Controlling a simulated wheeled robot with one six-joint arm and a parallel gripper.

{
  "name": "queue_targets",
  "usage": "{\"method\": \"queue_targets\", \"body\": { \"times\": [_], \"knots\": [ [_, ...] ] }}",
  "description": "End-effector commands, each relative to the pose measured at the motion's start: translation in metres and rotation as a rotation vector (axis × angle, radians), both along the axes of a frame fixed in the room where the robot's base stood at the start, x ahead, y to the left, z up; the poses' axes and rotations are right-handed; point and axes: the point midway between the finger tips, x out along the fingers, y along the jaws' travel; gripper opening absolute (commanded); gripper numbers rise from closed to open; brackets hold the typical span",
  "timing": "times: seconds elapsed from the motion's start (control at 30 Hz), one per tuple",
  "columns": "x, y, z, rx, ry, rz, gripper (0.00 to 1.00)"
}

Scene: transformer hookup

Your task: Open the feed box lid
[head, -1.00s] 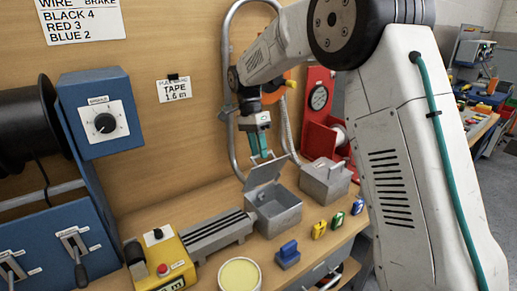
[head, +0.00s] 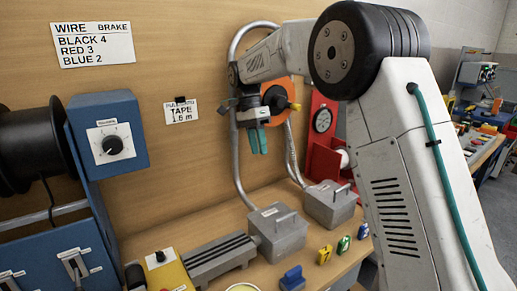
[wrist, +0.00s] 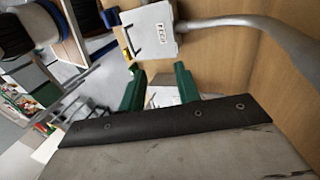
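Two grey boxes with handled lids stand side by side on the bench in the head view: a left box (head: 277,235) and a right box (head: 331,206). Both lids look shut. The wrist view shows a grey box (wrist: 150,32) with a small label that seems to read FEED; I cannot tell for sure which head-view box it is. My gripper (head: 258,153) hangs fingers down above and behind the left box, apart from its lid. Its green fingers (wrist: 158,68) stand apart in the wrist view, with nothing held between them.
Grey conduit (head: 236,150) runs down the wooden back panel behind the boxes. A ribbed grey block (head: 216,258) lies left of the boxes. Small blue (head: 292,279), yellow (head: 325,254) and green (head: 343,245) pieces stand in front. A red unit (head: 322,130) is behind, right.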

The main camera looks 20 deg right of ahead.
Motion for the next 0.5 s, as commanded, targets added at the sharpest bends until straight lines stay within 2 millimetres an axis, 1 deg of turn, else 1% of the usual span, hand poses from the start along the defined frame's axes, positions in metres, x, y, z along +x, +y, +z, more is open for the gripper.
{"method": "queue_targets", "body": {
  "times": [0.17, 0.27, 0.37, 0.4, 0.47, 0.5],
  "knots": [
    [-0.005, -0.002, 0.005, 0.007, -0.006, 0.013, 0.33],
    [-0.02, -0.007, 0.016, 0.028, -0.019, 0.057, 0.33],
    [-0.049, -0.016, 0.035, 0.065, -0.044, 0.143, 0.33],
    [-0.065, -0.02, 0.043, 0.082, -0.057, 0.189, 0.33],
    [-0.09, -0.026, 0.053, 0.109, -0.077, 0.262, 0.33],
    [-0.107, -0.03, 0.059, 0.125, -0.09, 0.312, 0.33]
  ]
}}
